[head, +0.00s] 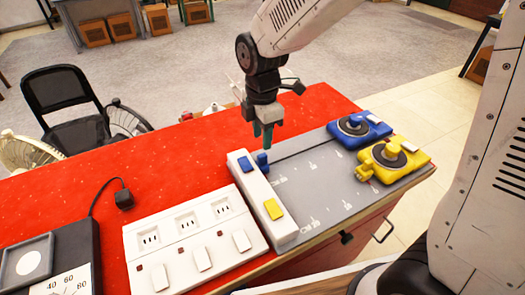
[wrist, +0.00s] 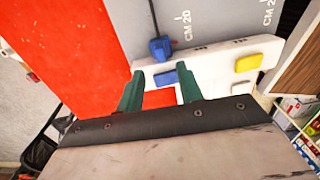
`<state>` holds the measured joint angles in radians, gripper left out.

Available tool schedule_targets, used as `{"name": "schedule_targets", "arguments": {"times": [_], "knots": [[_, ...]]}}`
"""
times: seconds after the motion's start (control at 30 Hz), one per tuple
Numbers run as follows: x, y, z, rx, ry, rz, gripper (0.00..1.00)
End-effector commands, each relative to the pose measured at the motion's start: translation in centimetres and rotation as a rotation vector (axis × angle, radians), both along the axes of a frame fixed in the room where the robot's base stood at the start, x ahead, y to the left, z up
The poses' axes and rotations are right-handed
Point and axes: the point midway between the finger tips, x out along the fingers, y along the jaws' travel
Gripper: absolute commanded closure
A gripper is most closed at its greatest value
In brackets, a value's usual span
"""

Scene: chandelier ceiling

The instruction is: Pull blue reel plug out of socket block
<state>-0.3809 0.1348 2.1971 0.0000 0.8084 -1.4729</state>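The blue reel plug (head: 262,160) stands at the long side of the white socket block (head: 259,205), next to its blue label (head: 244,163). In the wrist view the plug (wrist: 160,48) meets the block's edge, and its dark cord leads away. The cord runs over the grey mat to the blue reel (head: 359,129). My gripper (head: 262,143) points down above the plug. In the wrist view its green fingers (wrist: 160,71) are apart, with nothing held between them; the blue label shows between them. How far the plug sits in the socket is hidden.
A yellow reel (head: 394,160) sits beside the blue one on the grey mat (head: 330,190). A white panel (head: 195,236) of sockets and switches lies left of the block. A black adapter (head: 124,200) lies on the red tabletop (head: 60,198), which is clear behind the panel.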

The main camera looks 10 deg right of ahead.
Motion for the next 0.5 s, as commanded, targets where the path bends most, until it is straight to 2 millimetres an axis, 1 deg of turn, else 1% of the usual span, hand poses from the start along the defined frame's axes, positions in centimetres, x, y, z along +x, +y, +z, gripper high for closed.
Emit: {"name": "schedule_targets", "arguments": {"times": [0.1,0.3,0.4,0.5], "knots": [[-0.1,-0.1,-2.1,-0.003,0.005,-0.002,0.64],[-0.1,0.0,-5.0,-0.001,0.004,-0.002,0.64],[-0.1,0.0,-5.8,-0.001,0.003,-0.002,0.64],[-0.1,0.0,-6.3,0.000,0.001,-0.002,0.64]]}}
